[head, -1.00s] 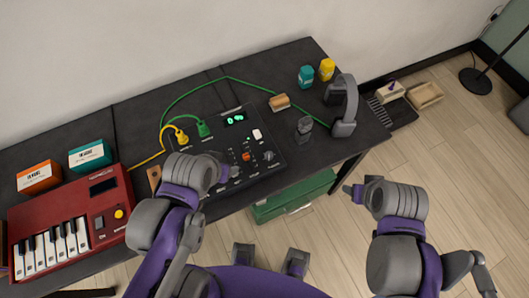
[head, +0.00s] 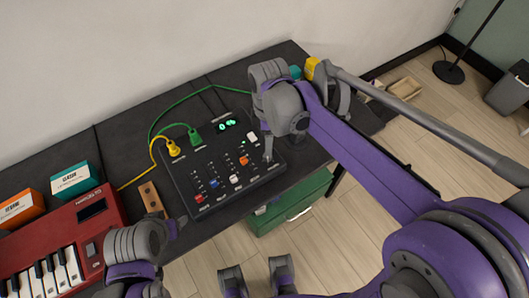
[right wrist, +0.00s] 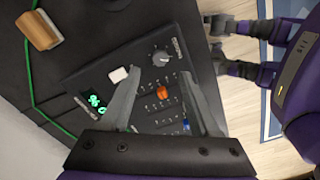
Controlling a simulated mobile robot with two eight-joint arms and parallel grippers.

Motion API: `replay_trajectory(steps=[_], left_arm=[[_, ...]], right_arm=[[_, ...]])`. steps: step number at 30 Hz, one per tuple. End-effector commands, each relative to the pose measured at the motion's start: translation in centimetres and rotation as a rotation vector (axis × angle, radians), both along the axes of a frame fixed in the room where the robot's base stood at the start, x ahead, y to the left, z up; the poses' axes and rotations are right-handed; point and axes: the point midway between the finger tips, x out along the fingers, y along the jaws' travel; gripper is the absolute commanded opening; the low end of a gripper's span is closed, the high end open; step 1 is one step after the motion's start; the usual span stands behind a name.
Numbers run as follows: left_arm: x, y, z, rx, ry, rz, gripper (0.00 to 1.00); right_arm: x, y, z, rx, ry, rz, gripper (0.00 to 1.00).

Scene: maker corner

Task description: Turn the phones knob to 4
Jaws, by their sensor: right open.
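The dark mixer (head: 190,172) lies on the black table, with a lit green display (head: 227,125) whose digits are too small to read surely. The phones knob (right wrist: 160,58), round and grey with a light pointer mark, sits near the mixer's corner in the right wrist view. In the head view it is largely hidden by my right gripper (head: 268,151). My right gripper (right wrist: 163,76) is open above the mixer, its fingertips on either side of the knob's area, apart from it as far as I can tell. My left gripper (head: 175,227) is by the table's front edge; its jaws are unclear.
Yellow (head: 173,148) and green (head: 194,136) plugs with cables stand on the mixer's far side. A red keyboard (head: 95,241) is at left. A wooden block (right wrist: 40,30) lies beyond the mixer.

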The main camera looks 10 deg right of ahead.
Motion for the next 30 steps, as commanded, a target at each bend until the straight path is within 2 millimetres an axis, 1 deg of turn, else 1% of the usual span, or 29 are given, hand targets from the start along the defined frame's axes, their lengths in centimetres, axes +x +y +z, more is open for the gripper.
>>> replay_trajectory(steps=[1,3,6,10,15,23,24,26,30], left_arm=[[0.0,0.0,-0.2,0.0,0.001,0.0,0.65],[-0.1,0.0,-0.4,0.0,0.001,0.0,0.65],[-0.1,0.0,-0.6,0.0,0.002,0.0,0.65],[-0.1,0.0,-0.9,0.0,0.003,0.0,0.65],[-0.1,0.0,-1.0,0.0,0.003,0.0,0.65],[-0.1,0.0,-0.9,0.0,0.003,0.0,0.65],[-0.1,0.0,-0.9,0.0,0.003,0.0,0.65],[-0.1,0.0,-0.9,0.0,0.003,0.0,0.65],[-0.1,0.0,-0.9,0.0,0.003,0.0,0.65]], right_arm=[[0.0,0.0,-1.2,0.0,0.0,-0.001,0.62],[0.0,0.0,-2.6,0.0,0.0,-0.001,0.62],[0.0,0.0,-4.3,0.0,0.0,-0.002,0.62],[0.0,0.0,-6.0,0.001,-0.001,-0.002,0.62],[0.0,0.0,-7.1,0.001,-0.001,-0.002,0.62],[0.0,0.0,-7.2,0.001,-0.001,-0.003,0.62],[0.0,0.0,-7.2,0.001,-0.001,-0.003,0.59],[0.0,0.0,-7.2,0.001,-0.001,-0.003,0.48],[0.0,0.0,-7.2,0.001,-0.001,-0.003,0.23]])
